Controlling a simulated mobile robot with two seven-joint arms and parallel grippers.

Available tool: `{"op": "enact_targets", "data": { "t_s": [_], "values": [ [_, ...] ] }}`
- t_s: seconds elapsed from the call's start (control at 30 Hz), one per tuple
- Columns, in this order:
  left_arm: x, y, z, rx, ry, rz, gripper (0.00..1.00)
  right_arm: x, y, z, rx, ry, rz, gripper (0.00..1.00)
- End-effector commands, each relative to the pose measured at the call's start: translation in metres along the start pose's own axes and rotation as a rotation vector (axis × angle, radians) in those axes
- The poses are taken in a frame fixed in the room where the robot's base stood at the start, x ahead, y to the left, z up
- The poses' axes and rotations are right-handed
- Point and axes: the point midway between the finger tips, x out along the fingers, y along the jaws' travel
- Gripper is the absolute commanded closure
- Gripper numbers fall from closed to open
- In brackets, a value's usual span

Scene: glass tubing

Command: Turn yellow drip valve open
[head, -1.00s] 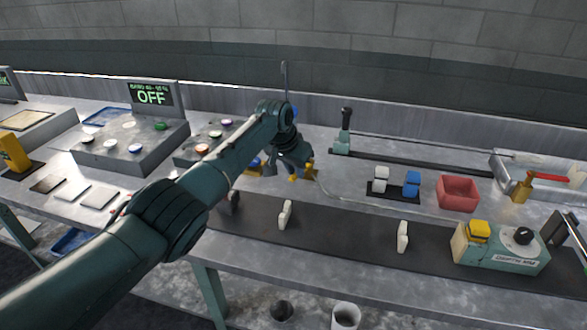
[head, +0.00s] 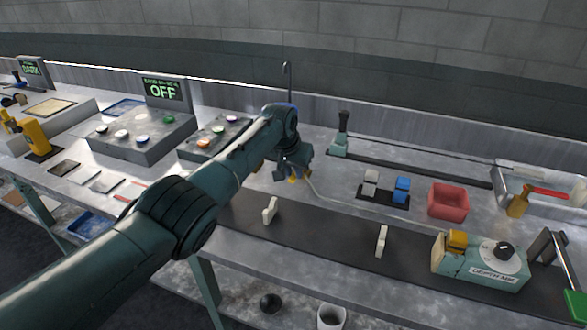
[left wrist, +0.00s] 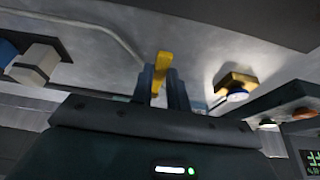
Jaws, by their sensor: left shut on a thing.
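My left gripper (left wrist: 161,88) is shut on a narrow yellow handle, the yellow drip valve (left wrist: 162,64), in the left wrist view. The handle stands between the two dark fingers and its end shows past them. In the head view the left gripper (head: 290,174) points down at the middle of the bench, and a small piece of the yellow valve (head: 293,179) shows at its tips. The gripper and forearm hide the rest of the valve, so I cannot tell how far it is turned. My right gripper is not in view.
Behind the arm, a thin upright pipe (head: 287,78) rises. A grey button box with an OFF display (head: 163,91) stands left. On the right are a red bin (head: 447,201), a blue block (head: 401,189) and a pale green machine (head: 484,267). White stops (head: 381,241) stand on the dark strip.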

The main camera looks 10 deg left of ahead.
Motion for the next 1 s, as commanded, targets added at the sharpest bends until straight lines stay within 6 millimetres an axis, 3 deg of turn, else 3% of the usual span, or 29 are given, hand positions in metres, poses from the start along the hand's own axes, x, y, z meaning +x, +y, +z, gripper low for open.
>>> {"op": "enact_targets", "data": {
  "t_s": [0.67, 0.7, 1.0],
  "values": [
    [-0.0016, 0.0003, -0.0032, -0.022, 0.008, -0.008, 1.00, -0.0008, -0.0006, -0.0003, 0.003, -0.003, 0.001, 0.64],
    [-0.0016, 0.0003, -0.0033, -0.022, 0.008, -0.008, 0.83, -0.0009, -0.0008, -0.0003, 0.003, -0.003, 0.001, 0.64],
    [-0.0006, -0.0002, -0.0018, -0.022, 0.004, -0.009, 0.62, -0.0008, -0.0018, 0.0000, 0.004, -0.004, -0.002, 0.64]
  ]
}}
